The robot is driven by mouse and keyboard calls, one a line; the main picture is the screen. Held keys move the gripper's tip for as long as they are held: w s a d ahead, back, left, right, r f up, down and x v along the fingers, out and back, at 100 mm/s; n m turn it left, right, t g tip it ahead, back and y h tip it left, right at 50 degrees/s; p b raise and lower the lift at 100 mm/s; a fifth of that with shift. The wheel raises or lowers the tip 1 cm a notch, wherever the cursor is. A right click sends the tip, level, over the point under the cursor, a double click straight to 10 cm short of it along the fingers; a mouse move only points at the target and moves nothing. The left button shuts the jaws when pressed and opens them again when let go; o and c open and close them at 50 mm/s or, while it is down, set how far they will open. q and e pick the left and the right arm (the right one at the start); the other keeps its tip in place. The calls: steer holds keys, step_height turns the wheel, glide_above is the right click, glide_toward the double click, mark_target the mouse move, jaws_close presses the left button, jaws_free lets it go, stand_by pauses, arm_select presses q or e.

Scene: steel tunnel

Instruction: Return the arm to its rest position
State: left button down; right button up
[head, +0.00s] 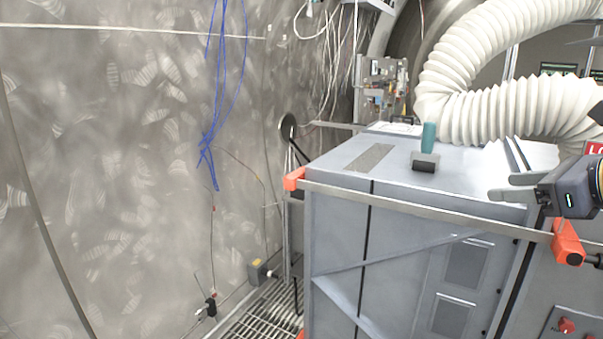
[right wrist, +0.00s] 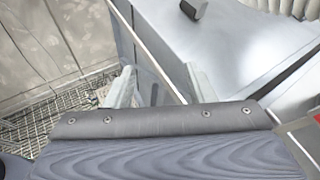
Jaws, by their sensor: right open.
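My right gripper (head: 500,187) comes in from the right edge of the head view, in front of the grey cabinet (head: 340,215). Its two pale fingers point left and are apart, with nothing between them. In the right wrist view the fingers (right wrist: 160,76) also stand apart and empty, with the cabinet's rail and side panel showing beyond them. My left gripper is in neither view.
A teal-handled object (head: 429,137) stands upright on the cabinet top. A metal rail (head: 420,210) with orange end brackets runs along the cabinet front. A white ribbed duct (head: 500,117) hangs behind. The curved wall and floor grating (head: 262,315) lie left.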

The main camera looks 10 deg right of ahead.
steer(key=s+a+f+n+g, duration=0.2)
steer(key=s+a+f+n, duration=0.3)
steer(key=f+n, duration=0.4)
steer(key=s+a+f+n+g, duration=0.2)
steer(key=s+a+f+n, duration=0.3)
steer(key=a+f+n, duration=0.3)
steer(key=s+a+f+n+g, duration=0.3)
steer(key=s+a+f+n, duration=0.2)
steer(key=f+n, duration=0.7)
step_height(320, 180, down, 3)
steer(key=shift+s+a+f, duration=0.2)
steer(key=shift+s+a, duration=0.05)
steer(key=shift+a, duration=0.9)
steer(key=shift+c, duration=0.4)
